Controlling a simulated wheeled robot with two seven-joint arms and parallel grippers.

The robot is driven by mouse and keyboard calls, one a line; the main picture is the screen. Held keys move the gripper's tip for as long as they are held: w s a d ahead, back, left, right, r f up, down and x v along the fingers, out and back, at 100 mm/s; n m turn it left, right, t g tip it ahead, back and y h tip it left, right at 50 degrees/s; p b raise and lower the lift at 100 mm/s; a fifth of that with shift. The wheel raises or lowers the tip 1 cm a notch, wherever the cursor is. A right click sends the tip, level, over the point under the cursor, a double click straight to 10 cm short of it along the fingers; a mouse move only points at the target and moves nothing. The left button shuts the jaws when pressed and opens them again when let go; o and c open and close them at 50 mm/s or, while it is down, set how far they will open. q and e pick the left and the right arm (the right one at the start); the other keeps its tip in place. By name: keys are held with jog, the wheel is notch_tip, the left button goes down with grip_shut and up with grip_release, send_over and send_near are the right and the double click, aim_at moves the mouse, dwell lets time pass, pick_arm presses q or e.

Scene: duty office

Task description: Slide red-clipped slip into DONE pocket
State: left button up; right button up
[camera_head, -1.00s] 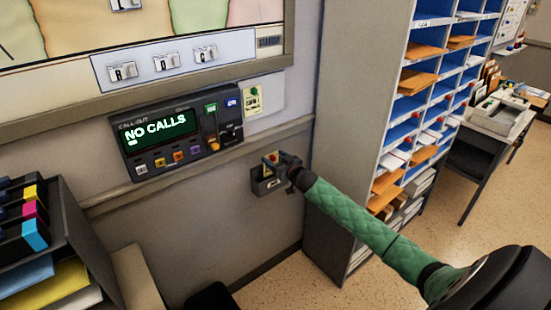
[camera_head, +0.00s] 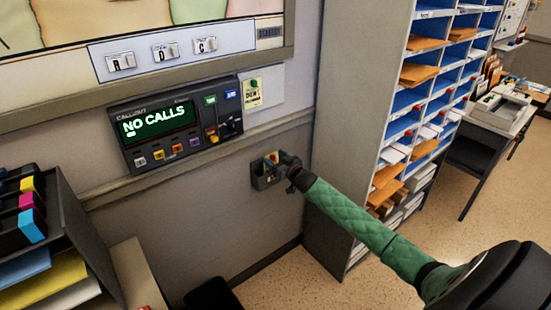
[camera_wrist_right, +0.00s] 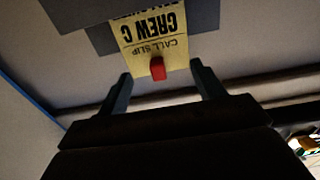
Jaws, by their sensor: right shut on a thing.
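My right gripper (camera_wrist_right: 161,84) is shut on the slip at the clip, one finger on each side. In the head view, my right gripper (camera_head: 287,164) is at a small dark wall pocket (camera_head: 264,181), with the slip (camera_head: 271,158) at the pocket's mouth. The pocket's label is too small to read. My left gripper is out of view.
A call-out panel (camera_head: 182,120) reading "NO CALLS" hangs above left. A green-clipped slip (camera_head: 254,92) is beside it. A tall pigeonhole cabinet (camera_head: 361,110) stands close on the right. A dark tray rack (camera_head: 75,235) is at lower left.

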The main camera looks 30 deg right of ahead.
jog(key=shift+f+b, duration=0.5)
jog(key=shift+f, duration=0.7)
jog(key=o, duration=1.2)
jog(key=shift+c, duration=0.2)
jog(key=shift+s, duration=0.1)
